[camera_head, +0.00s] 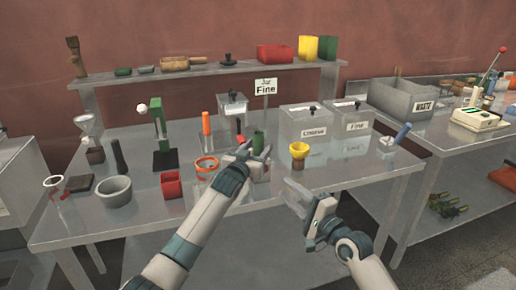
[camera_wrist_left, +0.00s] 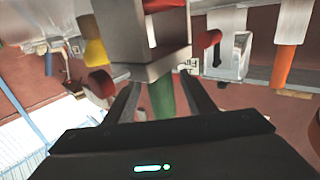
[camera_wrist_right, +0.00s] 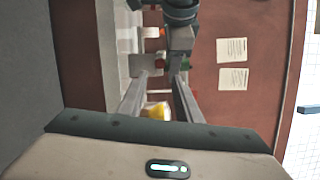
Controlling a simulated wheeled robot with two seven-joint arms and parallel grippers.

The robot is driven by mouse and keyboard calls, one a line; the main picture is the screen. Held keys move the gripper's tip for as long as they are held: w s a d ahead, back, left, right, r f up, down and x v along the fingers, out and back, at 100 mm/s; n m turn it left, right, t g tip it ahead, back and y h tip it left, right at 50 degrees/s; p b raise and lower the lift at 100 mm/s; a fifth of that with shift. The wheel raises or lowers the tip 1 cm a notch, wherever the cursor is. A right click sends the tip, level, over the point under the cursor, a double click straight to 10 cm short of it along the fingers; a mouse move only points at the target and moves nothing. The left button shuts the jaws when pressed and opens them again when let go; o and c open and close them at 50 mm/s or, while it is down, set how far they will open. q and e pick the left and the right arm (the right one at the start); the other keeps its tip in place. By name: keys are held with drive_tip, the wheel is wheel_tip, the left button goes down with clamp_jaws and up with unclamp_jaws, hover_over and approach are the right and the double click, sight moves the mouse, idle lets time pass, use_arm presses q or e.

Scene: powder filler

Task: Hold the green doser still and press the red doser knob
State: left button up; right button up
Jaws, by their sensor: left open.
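The green doser (camera_head: 258,143) is a small upright green cylinder near the middle of the table, and a small red knob (camera_head: 240,139) shows just to its left. My left gripper (camera_head: 256,153) is open, with its fingers on either side of the green doser. Whether the fingers touch the green part cannot be told. My right gripper (camera_head: 297,194) is open and empty at the table's front edge.
A yellow funnel cup (camera_head: 299,150) stands between my right gripper and the Coarse box (camera_head: 306,124). An orange-topped cylinder (camera_head: 206,123), an orange-rimmed jar (camera_head: 206,166) and a red box (camera_head: 171,184) are left of my left gripper. The Fine box (camera_head: 350,121) is at the right.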

use_arm(q)
drive_tip(key=shift+c, duration=0.6)
drive_tip(key=c, duration=1)
clamp_jaws()
use_arm(e)
clamp_jaws()
